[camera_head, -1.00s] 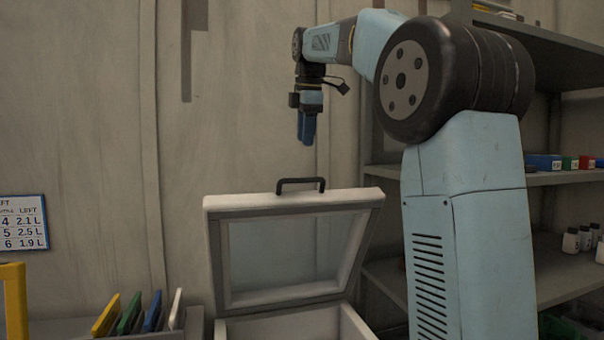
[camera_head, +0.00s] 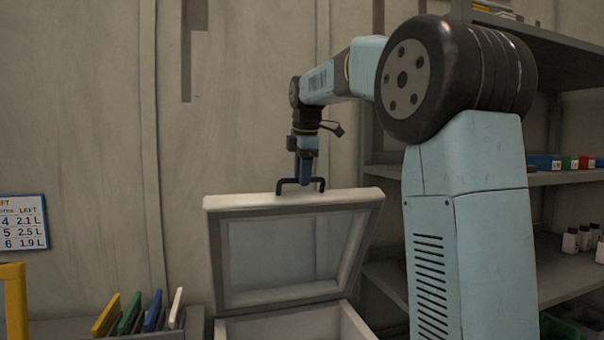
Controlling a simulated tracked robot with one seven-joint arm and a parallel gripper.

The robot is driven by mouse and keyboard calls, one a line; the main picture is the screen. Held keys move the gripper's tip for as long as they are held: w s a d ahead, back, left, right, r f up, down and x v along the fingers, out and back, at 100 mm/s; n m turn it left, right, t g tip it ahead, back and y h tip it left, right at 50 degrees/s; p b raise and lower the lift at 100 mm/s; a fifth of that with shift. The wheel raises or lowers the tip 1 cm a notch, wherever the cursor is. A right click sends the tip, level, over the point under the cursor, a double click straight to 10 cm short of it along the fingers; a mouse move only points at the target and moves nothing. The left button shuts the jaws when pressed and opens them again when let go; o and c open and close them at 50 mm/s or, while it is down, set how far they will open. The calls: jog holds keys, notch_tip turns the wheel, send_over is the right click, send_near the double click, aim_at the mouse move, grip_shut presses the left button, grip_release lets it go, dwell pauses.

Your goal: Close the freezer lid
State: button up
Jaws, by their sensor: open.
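The freezer lid (camera_head: 292,201) is white-framed with a glassy inner panel and stands raised, tilted back above the white freezer body (camera_head: 285,325) at bottom centre. A black bar handle (camera_head: 322,184) sits on the lid's top edge. My gripper (camera_head: 304,183), with blue fingers, points down at the handle. It is open, and its fingertips overlap the middle of the handle in the picture. I cannot tell whether the fingers touch the handle or straddle it. The lower part of the freezer is out of frame.
At bottom left, yellow, green, blue and white upright panels stand in a grey holder (camera_head: 105,328). A yellow frame (camera_head: 14,300) is at the left edge. A shelf unit (camera_head: 570,178) with bottles and small boxes stands at right, behind my arm.

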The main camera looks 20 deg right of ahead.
grip_shut()
dwell(0.6)
